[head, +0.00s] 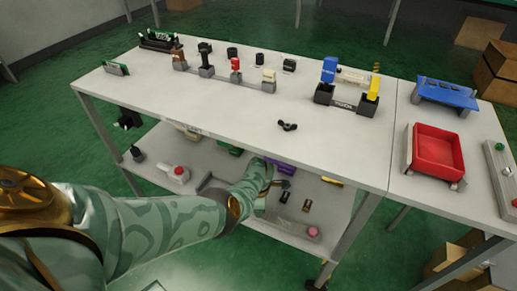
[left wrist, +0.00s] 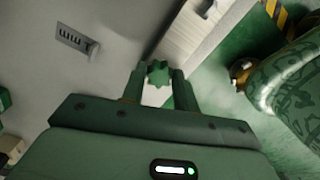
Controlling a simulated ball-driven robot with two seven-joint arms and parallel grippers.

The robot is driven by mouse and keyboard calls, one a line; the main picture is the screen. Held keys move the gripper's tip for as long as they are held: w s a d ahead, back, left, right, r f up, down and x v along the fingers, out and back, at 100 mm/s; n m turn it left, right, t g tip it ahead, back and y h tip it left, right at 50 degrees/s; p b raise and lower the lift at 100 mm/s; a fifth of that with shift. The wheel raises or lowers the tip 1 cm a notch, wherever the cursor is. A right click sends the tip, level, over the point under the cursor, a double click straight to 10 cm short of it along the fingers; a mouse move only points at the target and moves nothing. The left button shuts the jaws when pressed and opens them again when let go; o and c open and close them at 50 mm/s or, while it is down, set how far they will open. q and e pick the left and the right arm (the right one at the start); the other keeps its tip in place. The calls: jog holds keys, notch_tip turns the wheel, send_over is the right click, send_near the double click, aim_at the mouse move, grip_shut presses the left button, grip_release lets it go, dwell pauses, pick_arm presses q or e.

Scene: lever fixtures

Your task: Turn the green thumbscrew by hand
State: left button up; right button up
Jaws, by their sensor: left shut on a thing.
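The green thumbscrew (left wrist: 157,71) shows in the left wrist view as a star-shaped knob. It sits between the two green fingertips of my left gripper (left wrist: 158,82), which is shut on it. In the head view my left arm reaches in from the left to the lower shelf. There my left gripper (head: 281,184) is at the shelf's front part, below the tabletop. I cannot make out the thumbscrew clearly in the head view. My right gripper is not in view.
The white tabletop (head: 200,105) overhangs the lower shelf (head: 215,172). A purple block (head: 281,166) lies close behind my left gripper. Small dark and brown pieces stand to its right, with a pink knob (head: 313,231) near the front. A red tray (head: 437,150) stands at right.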

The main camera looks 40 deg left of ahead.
pick_arm(q)
jog(key=m, duration=0.2)
jog(key=shift+r+m, duration=0.15)
jog(key=shift+m, duration=0.25)
jog(key=shift+d+m+p, duration=0.1)
jog(key=shift+m+p, duration=0.2)
jog(key=shift+m, duration=0.4)
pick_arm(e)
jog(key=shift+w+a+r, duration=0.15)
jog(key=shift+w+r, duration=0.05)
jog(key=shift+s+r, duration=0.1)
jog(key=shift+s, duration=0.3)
pick_arm(q)
jog(key=o, duration=1)
